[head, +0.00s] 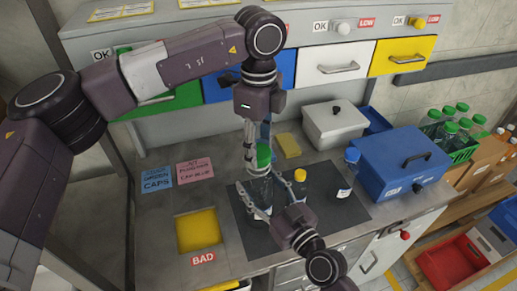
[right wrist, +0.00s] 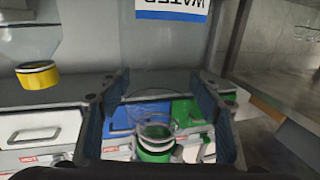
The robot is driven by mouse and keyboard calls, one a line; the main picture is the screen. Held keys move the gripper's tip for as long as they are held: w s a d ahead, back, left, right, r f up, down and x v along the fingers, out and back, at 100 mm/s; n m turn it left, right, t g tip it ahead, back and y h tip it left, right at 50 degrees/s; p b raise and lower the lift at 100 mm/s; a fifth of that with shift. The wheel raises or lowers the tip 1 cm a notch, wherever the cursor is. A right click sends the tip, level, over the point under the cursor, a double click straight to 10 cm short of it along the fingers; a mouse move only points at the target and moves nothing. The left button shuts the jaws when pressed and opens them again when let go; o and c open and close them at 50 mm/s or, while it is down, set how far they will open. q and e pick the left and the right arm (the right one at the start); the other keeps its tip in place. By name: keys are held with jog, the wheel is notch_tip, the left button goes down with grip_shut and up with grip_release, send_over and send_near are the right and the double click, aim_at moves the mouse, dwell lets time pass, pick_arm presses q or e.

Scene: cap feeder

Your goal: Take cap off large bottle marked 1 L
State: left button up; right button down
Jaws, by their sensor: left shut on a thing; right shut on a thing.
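A clear bottle with a green cap (head: 264,158) stands upright on the dark mat in the head view; no 1 L mark is readable. My left gripper (head: 258,152) comes down from above and is shut on the green cap. My right gripper (head: 262,190) reaches in from the front and is shut on the bottle body (head: 261,192), one finger on each side. Whether the cap is loosened cannot be seen.
A yellow-capped bottle (head: 300,176) stands close right of the right gripper, and a blue-capped bottle (head: 348,172) farther right. A yellow BAD recess (head: 198,231), a white lidded box (head: 335,122) and a blue box (head: 402,165) surround the mat (head: 335,215). Coloured drawers line the back.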

aim_at(259, 151)
pick_arm(q)
jog(key=shift+r, duration=2)
pick_arm(e)
jog(key=c, duration=0.6)
grip_release()
